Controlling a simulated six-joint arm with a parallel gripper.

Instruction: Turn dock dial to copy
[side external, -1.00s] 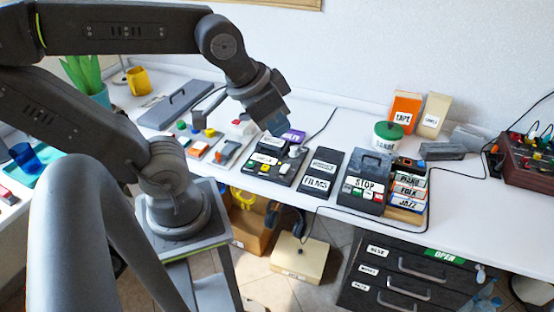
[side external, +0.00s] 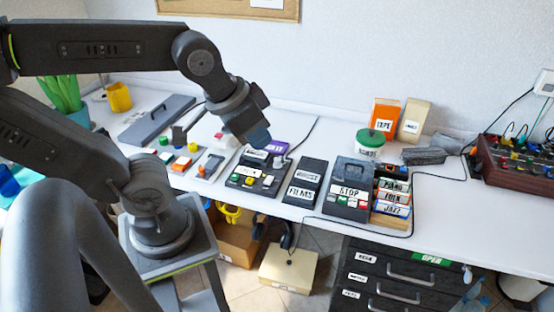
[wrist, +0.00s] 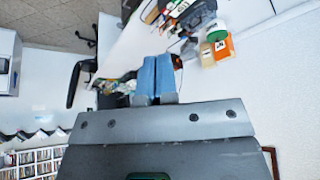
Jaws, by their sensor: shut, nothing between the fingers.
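The dock (side external: 257,180) is a dark unit on the white desk, with small coloured buttons and white labels on its top. A pale grey knob (side external: 282,161), which looks like its dial, stands at its back right; its setting is too small to read. My gripper (side external: 262,140) is above and behind the dock, apart from the knob, with its blue fingers tilted down to the right. In the wrist view my gripper (wrist: 155,78) is shut with nothing between the blue fingers. I cannot make out the dock dial in the wrist view.
A FILMS box (side external: 309,178), a STOP unit (side external: 347,190) and stacked labelled cases (side external: 392,198) stand to the right. A switch panel (side external: 212,163) is to the left. The right of the desk has free room.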

